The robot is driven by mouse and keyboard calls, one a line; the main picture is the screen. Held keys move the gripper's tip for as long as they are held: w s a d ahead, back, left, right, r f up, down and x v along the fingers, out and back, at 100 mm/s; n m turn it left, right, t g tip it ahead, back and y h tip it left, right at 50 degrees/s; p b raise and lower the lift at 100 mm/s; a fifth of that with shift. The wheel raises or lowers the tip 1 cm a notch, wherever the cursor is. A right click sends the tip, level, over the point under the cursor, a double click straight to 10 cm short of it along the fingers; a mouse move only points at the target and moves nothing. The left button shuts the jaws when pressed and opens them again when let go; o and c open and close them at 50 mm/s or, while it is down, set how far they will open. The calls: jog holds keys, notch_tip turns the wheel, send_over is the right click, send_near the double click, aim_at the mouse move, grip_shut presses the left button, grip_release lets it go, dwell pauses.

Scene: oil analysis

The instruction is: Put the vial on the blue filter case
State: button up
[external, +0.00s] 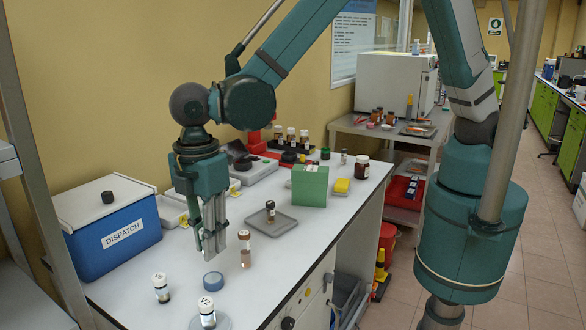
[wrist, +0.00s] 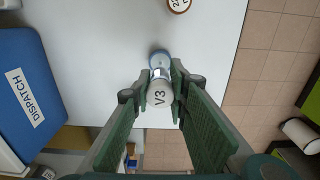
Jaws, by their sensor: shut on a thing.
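My gripper (wrist: 161,92) is shut on a vial (wrist: 160,91) with a white cap marked V3. In the external view my gripper (external: 213,248) points down over the near part of the white table, and its fingers largely hide the held vial. The blue filter case (external: 213,281) is a small round disc on the table, just below the fingertips in the picture. In the wrist view the filter case (wrist: 159,57) shows just beyond the vial's cap, partly covered. The height of the vial above it cannot be told.
A labelled vial with brown contents (external: 246,255) stands just right of my gripper. Two more vials (external: 161,288) (external: 207,314) stand at the near edge. A blue DISPATCH box (external: 113,240) is at left. A grey tray (external: 284,224) holding a vial and a green box (external: 309,187) lie farther back.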

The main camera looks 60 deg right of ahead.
jog(key=shift+f, duration=1.1)
jog(key=shift+f, duration=1.85)
jog(key=shift+f, duration=0.2)
jog(key=o, duration=0.9)
jog(key=shift+r, duration=0.15)
jog(key=shift+r, duration=6.05)
